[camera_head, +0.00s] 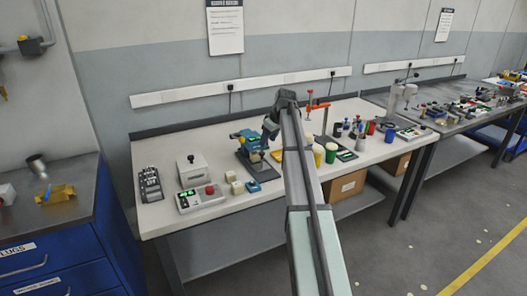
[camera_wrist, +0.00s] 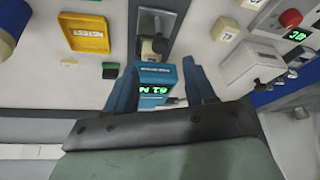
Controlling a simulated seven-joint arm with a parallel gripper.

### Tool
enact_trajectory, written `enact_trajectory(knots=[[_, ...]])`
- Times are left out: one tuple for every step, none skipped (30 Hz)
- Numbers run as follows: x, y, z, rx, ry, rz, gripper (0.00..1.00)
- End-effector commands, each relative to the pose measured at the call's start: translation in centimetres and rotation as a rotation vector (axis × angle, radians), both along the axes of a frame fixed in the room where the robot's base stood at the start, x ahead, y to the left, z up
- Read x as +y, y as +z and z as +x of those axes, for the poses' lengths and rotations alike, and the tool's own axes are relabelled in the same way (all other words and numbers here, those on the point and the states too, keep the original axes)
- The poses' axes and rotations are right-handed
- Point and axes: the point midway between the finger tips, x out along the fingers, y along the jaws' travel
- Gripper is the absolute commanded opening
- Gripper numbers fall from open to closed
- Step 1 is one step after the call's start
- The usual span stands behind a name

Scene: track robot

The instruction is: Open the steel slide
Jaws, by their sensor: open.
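My gripper (camera_wrist: 162,75) is open, with its two blue-grey fingers on either side of a teal device (camera_wrist: 153,72) with a lit green readout. Whether the fingers touch it I cannot tell. Beyond the device, a beige block and a steel-grey upright part (camera_wrist: 157,22) stand on a dark base plate. I cannot tell for sure which part is the steel slide. In the head view, my gripper (camera_head: 270,128) is beside the teal device (camera_head: 247,141) on the bench, and my arm hides part of the area around it.
A yellow tray (camera_wrist: 88,32) lies left of the device in the wrist view. A control box with a red button (camera_wrist: 291,17) is at the right. In the head view, several cups, bottles and a red-handled clamp (camera_head: 318,107) stand right of my arm on the white bench (camera_head: 160,222).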

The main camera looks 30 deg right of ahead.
Motion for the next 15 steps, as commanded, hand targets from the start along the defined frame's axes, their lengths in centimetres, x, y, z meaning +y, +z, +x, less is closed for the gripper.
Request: enact_trajectory(knots=[[0.2, -0.9, 0.3, 0.001, 0.0, 0.0, 0.54], [0.2, -1.4, 0.5, 0.003, 0.001, 0.001, 0.54], [0.3, -2.0, 0.8, 0.001, 0.0, 0.0, 0.54], [0.4, -2.5, 1.0, 0.001, 0.0, 0.0, 0.54], [0.4, -2.9, 1.1, 0.001, 0.0, 0.0, 0.54], [0.5, -3.5, 1.3, 0.001, 0.0, 0.0, 0.54], [0.6, -3.9, 1.5, 0.001, 0.0, 0.0, 0.54], [0.7, -4.3, 1.7, 0.001, 0.0, 0.0, 0.54], [0.8, -4.8, 1.8, 0.001, 0.0, 0.0, 0.54], [0.8, -5.1, 2.0, 0.001, 0.0, 0.0, 0.54], [0.9, -5.3, 2.1, 0.001, 0.0, 0.0, 0.54], [0.9, -5.7, 2.2, 0.001, 0.0, 0.0, 0.54], [1.0, -5.9, 2.3, 0.0, 0.0, 0.001, 0.54], [1.0, -6.1, 2.4, 0.0, 0.0, 0.001, 0.54], [1.0, -6.3, 2.5, 0.0, 0.0, 0.001, 0.54]])
